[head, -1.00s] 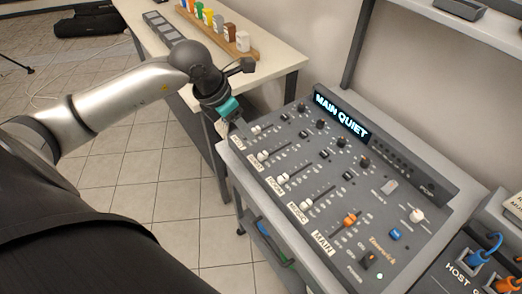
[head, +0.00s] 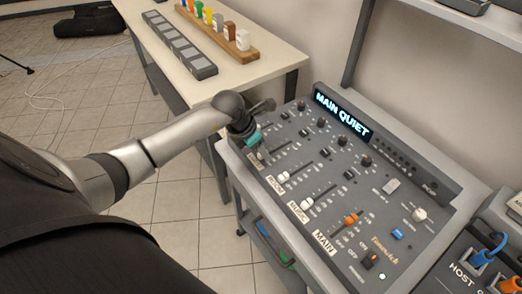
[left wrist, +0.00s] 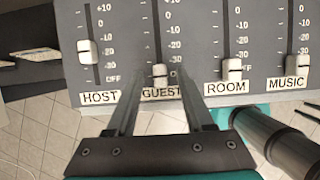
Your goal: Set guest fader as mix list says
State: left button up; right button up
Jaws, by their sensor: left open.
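The grey mixer (head: 345,195) has a column of faders labelled HOST, GUEST, ROOM, MUSIC and MAIN. In the head view my left gripper (head: 258,152) covers the host and guest end of the mixer. The host knob (left wrist: 88,52) stands higher, near -20. The room knob (left wrist: 234,69) is low. My right gripper is out of view.
The display (head: 342,117) reads MAIN QUIET. The music knob (head: 306,203) and orange main knob (head: 351,218) lie further along the mixer. A side table (head: 262,72) holds a rack of coloured pieces. A HOST panel with plugs (head: 478,262) is at lower right.

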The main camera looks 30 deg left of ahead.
pick_arm(q)
jog(key=shift+w+f, duration=0.1)
jog(key=shift+f, duration=0.2)
jog(key=shift+c, duration=0.2)
grip_shut()
dwell(1.1)
